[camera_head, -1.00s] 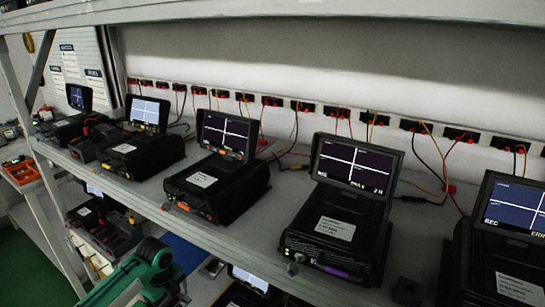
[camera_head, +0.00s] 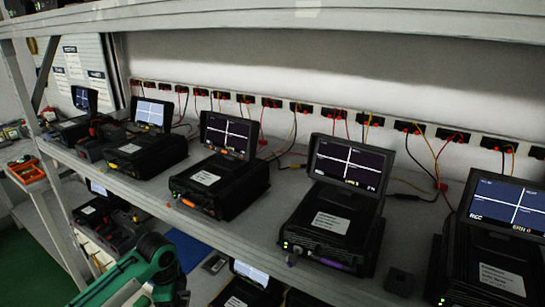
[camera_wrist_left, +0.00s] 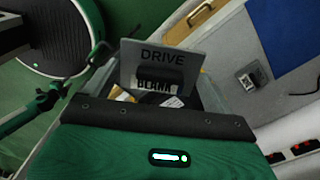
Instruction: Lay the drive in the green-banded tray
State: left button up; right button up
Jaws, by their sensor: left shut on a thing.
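My left arm (camera_head: 150,265) comes in green at the bottom of the head view, its gripper cut off or hidden there. In the left wrist view, the green wrist housing fills the bottom and my left gripper (camera_wrist_left: 172,76) is shut on a dark block, seen only in part, which I take for the drive. I cannot make out a green-banded tray. My right gripper is not in view.
Several black units with screens stand along the shelf; one has a purple tab (camera_head: 333,264), another an orange tab (camera_head: 188,203). Wires run to sockets (camera_head: 330,112) behind them. A lower shelf holds more units (camera_head: 245,290). A blue mat (camera_wrist_left: 292,35) lies at the wrist view's upper right.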

pick_arm(q)
jog(key=s+d+r+n+p, duration=0.3)
jog(key=s+d+r+n, duration=0.2)
jog(key=s+r+n, duration=0.7)
jog(key=n, duration=0.4)
jog(key=shift+r+n, duration=0.35)
jog(key=shift+n, duration=0.05)
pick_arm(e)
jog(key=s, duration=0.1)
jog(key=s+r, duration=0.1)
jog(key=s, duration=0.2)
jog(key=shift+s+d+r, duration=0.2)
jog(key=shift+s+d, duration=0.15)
pick_arm(q)
jog(key=shift+w+f, duration=0.1)
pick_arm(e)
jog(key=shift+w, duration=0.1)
